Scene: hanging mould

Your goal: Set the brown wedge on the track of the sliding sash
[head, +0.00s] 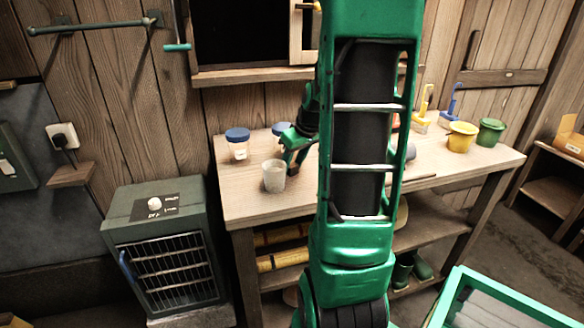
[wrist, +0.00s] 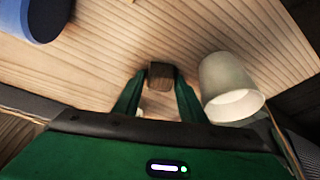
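The brown wedge (wrist: 161,76) shows in the wrist view as a small dark-brown block over the pale bench top. It lies between the tips of the two green fingers of my gripper (wrist: 159,82). The fingers are close to its sides, but I cannot tell whether both touch it. In the head view my gripper (head: 291,158) points down over the bench, right beside a whitish cup, and a bit of brown shows at its fingers.
The whitish cup (head: 274,176) stands close to the gripper and also shows in the wrist view (wrist: 231,88). A blue-lidded jar (head: 238,143) is behind it. Yellow (head: 461,138) and green (head: 491,132) pots stand at the bench's right. A heater (head: 168,245) stands left.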

